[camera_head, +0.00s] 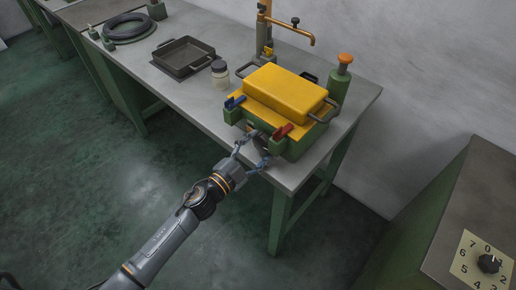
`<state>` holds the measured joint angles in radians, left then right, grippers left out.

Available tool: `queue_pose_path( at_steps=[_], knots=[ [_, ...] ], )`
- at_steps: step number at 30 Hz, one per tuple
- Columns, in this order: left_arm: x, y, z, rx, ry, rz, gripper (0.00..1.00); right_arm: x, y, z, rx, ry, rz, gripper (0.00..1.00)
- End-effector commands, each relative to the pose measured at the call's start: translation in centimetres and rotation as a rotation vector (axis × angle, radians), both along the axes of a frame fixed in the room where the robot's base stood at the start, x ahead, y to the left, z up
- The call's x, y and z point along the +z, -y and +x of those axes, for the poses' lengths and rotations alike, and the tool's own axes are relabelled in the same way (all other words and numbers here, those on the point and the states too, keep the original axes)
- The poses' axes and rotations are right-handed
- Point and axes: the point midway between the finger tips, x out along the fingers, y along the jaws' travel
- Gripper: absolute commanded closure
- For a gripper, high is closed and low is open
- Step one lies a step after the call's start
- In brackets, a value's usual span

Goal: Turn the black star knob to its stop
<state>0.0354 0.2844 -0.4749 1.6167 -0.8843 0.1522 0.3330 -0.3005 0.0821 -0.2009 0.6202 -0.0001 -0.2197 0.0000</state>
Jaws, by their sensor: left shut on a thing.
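A green machine (292,148) with a yellow lid (286,92) stands near the front right corner of the grey bench. A dark knob (262,143), apparently the black star knob, shows on its front, between a blue lever (236,102) and a red lever (283,132). My left gripper (258,148) reaches up from the lower left, its fingers either side of this knob and shut on it. The fingers partly hide the knob, so its lobes and turn angle cannot be made out. My right gripper is not in view.
The grey bench (195,101) also bears a dark tray (184,60), a jar (220,75), a green bottle with an orange top (341,78), a brass tap (290,28) and a black coil (128,28). A cabinet with a numbered dial (468,268) stands lower right. Floor left is clear.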

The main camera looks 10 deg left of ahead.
Motion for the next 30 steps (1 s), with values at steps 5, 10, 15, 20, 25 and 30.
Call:
queue_pose_path(
  at_steps=[5, 10, 15, 20, 25, 30],
  knots=[
    [0.02, 0.05, -0.01, -0.001, 0.055, 0.074, 0.65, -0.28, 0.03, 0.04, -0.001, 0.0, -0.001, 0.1],
    [0.05, 0.08, -0.02, -0.002, 0.086, 0.115, 0.65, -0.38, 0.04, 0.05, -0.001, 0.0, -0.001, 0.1],
    [0.08, 0.09, -0.03, -0.002, 0.098, 0.132, 0.65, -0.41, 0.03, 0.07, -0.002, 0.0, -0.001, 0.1],
    [0.09, 0.09, -0.03, -0.003, 0.099, 0.133, 0.65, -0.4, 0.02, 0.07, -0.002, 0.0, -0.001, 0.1],
    [0.08, 0.1, -0.03, -0.003, 0.099, 0.133, 0.65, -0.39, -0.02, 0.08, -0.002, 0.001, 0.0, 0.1],
    [0.05, 0.07, -0.03, -0.002, 0.098, 0.133, 0.1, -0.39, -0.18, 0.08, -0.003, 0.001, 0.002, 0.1]
  ],
)
